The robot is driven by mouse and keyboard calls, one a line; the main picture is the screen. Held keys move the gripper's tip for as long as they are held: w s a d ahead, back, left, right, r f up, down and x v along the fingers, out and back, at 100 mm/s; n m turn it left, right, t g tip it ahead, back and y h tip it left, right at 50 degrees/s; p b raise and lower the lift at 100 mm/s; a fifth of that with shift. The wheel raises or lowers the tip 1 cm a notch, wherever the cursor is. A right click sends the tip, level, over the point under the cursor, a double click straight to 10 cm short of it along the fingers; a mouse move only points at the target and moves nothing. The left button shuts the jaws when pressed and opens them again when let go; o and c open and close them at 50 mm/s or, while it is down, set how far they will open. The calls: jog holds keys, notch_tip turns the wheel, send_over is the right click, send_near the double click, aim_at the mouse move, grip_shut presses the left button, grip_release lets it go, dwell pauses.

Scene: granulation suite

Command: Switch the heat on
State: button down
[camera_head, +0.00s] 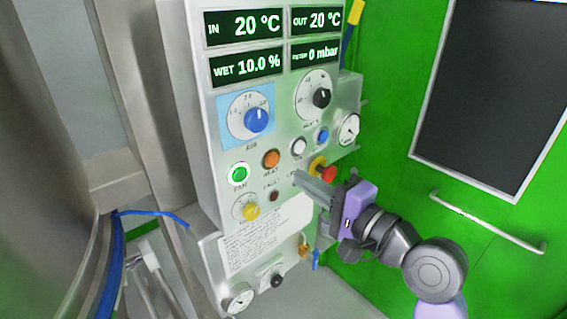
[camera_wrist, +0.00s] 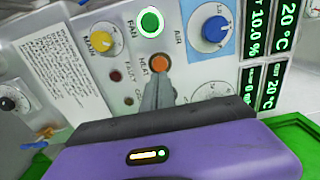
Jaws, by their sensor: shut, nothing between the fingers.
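The control panel (camera_head: 222,105) carries an orange button (camera_head: 271,158) labelled HEAT, right of the green FAN button (camera_head: 239,173). FAN glows with a bright ring; the orange button shows no such glow. In the wrist view the orange HEAT button (camera_wrist: 160,63) lies just beyond the fingertips, its lower edge close to them. My gripper (camera_head: 299,179) is shut and empty, pointing at the panel. In the head view its tip appears lower right of HEAT and apart from it. In the wrist view my gripper (camera_wrist: 156,88) hides part of the panel below the button.
Nearby are a blue AIR knob (camera_head: 257,120), a yellow MAIN knob (camera_head: 251,211), white (camera_head: 299,147) and blue (camera_head: 321,136) buttons, and a red mushroom button (camera_head: 327,173) close to my gripper. Displays read IN 20 °C and OUT 20 °C. A steel vessel (camera_head: 40,200) stands left.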

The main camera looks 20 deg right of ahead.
aim_at(273, 161)
jog(key=p+x, duration=0.1)
jog(key=x, duration=0.5)
jog(key=shift+w+a, duration=0.1)
jog(key=shift+w, duration=0.2)
jog(key=shift+w, duration=0.1)
